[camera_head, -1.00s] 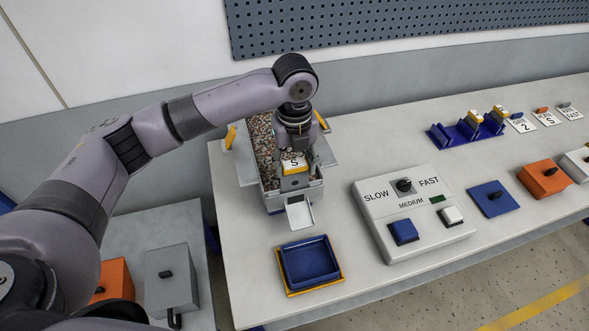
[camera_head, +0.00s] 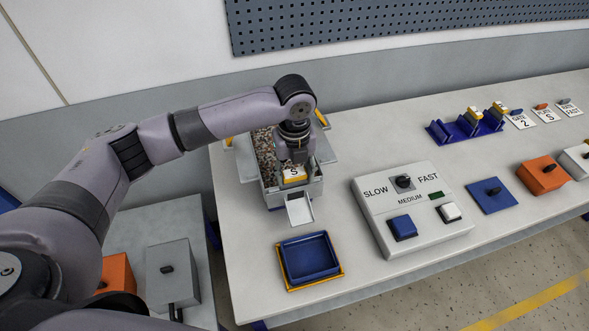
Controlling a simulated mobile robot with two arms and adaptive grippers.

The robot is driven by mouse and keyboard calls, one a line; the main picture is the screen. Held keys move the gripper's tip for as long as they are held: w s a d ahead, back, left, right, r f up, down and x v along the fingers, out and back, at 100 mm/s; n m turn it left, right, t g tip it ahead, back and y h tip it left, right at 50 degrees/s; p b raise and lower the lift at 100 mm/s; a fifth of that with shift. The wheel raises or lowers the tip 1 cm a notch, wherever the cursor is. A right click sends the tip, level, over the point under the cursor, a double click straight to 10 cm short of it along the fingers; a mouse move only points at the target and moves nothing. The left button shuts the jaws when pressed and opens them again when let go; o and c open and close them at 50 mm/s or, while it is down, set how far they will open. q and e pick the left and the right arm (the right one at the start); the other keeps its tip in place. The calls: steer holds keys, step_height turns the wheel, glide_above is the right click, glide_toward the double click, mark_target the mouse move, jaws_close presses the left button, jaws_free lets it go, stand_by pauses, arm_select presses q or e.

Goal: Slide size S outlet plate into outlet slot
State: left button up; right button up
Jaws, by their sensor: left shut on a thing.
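The size S outlet plate (camera_head: 293,175) shows as a yellow block with a white top marked S. It is at the front end of the grey hopper box (camera_head: 315,190), just above the small outlet chute (camera_head: 300,209). My left gripper (camera_head: 293,163) points down over the plate and is shut on it. The fingertips are largely hidden by the wrist and the plate. The outlet slot is hidden under the plate and gripper, so I cannot tell how deep the plate sits. My right gripper is not in view.
A blue tray (camera_head: 309,258) stands in front of the chute. The speed control box (camera_head: 412,210) is to the right. A blue rack (camera_head: 467,128) with yellow-topped plates stands at the back right, near labelled cards.

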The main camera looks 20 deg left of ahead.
arm_select(q)
steer(key=o, duration=1.2)
steer(key=shift+c, duration=0.2)
step_height(320, 180, up, 13)
steer(key=b, duration=0.3)
steer(key=shift+r, duration=0.2)
